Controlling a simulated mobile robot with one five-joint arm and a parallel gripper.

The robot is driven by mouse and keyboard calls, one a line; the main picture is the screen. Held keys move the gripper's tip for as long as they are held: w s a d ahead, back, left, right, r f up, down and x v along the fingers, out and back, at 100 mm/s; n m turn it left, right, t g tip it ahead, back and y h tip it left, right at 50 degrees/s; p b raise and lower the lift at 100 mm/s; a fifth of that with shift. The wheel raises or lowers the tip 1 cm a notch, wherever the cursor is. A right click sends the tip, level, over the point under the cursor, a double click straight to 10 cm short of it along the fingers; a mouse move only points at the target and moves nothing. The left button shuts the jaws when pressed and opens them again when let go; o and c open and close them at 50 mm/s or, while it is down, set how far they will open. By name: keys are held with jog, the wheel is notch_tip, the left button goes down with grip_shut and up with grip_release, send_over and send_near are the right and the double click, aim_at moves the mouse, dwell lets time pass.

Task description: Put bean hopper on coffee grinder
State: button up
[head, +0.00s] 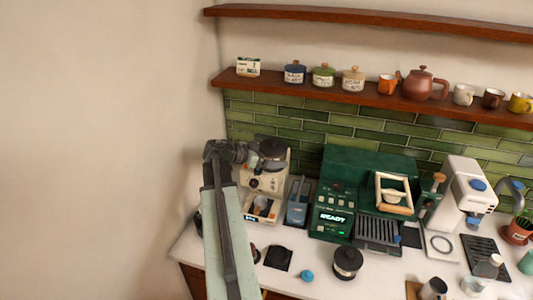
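A cream coffee grinder (264,183) stands at the left end of the counter, against the green tiles. A dark, round bean hopper (273,148) is at the top of the grinder. I cannot tell whether it is seated or held just above. My arm reaches up from the bottom of the head view, and my gripper (243,151) is at the left side of the hopper, touching or very close to it. The fingers are small and dark against it, so their opening and any grip are unclear.
A green espresso machine (345,190) stands right of the grinder, with a blue-grey container (298,202) between them. A dark lidded jar (347,262) and a small blue item (307,276) are on the front counter. A white machine (465,200) stands further right. A shelf (345,98) with pots and cups runs above.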

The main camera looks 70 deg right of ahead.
jog(key=w+d, duration=0.2)
jog(key=d, duration=0.2)
jog(key=w+d+f, duration=0.1)
jog(key=w+d, duration=0.1)
jog(key=d, duration=0.1)
jog(key=w+d+b, duration=0.1)
jog(key=w+d, duration=0.2)
jog(key=d, duration=0.1)
jog(key=shift+d+f, duration=0.15)
jog(key=shift+d, duration=0.2)
notch_tip(320, 180, down, 4)
jog(key=b, duration=0.4)
jog(key=shift+r, duration=0.25)
jog(key=shift+f, duration=0.15)
jog(key=o, duration=1.7)
